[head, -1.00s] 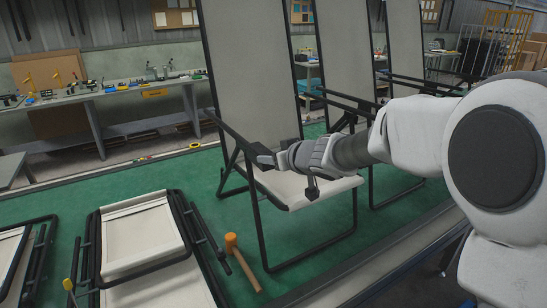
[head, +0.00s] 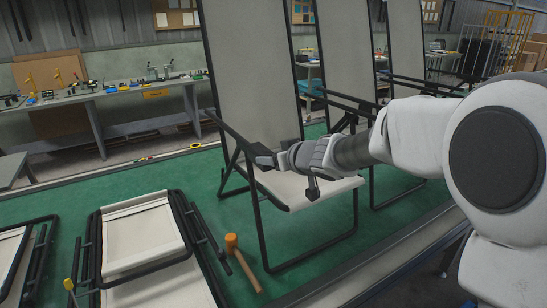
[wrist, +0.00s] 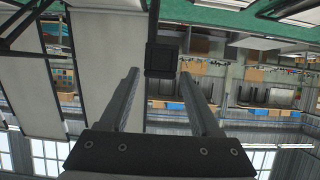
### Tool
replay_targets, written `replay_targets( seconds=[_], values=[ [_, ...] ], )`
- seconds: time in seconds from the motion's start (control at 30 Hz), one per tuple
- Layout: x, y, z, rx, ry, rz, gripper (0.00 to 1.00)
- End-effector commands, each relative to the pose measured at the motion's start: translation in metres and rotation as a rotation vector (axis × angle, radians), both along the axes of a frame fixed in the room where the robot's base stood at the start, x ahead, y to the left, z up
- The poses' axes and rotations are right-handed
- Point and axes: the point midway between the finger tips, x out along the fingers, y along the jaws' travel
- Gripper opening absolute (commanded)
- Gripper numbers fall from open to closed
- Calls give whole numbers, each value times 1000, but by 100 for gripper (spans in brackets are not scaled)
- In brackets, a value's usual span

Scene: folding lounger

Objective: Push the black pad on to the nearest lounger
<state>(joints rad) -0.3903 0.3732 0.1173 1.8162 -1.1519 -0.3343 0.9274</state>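The nearest lounger (head: 248,62) stands upright on the green floor, with a cream back panel, cream seat and black tube frame. Its near armrest (head: 232,131) runs towards my gripper (head: 277,160). In the wrist view my gripper (wrist: 160,73) has its two fingers apart. A square black pad (wrist: 163,58) shows at the fingertips, in line with a dark frame bar. The right finger looks very close to it, and a small gap shows on the left. I cannot tell whether either finger touches it, or how far it sits on the bar.
More upright loungers (head: 345,55) stand in a row behind. A folded lounger (head: 143,235) lies at front left, with an orange mallet (head: 240,260) beside it. A workbench (head: 115,92) with tools lines the back wall.

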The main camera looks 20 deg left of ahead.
Motion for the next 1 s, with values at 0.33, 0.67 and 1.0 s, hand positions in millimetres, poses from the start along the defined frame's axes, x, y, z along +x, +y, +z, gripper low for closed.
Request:
replay_targets(
  seconds=[0.33, 0.67, 1.0],
  values=[
    [0, 0, 0, 0, 0, 0, 87],
    [-16, -20, 14, 1, -2, -2, 87],
    [-60, -70, 47, 0, -4, -2, 87]
  ],
)
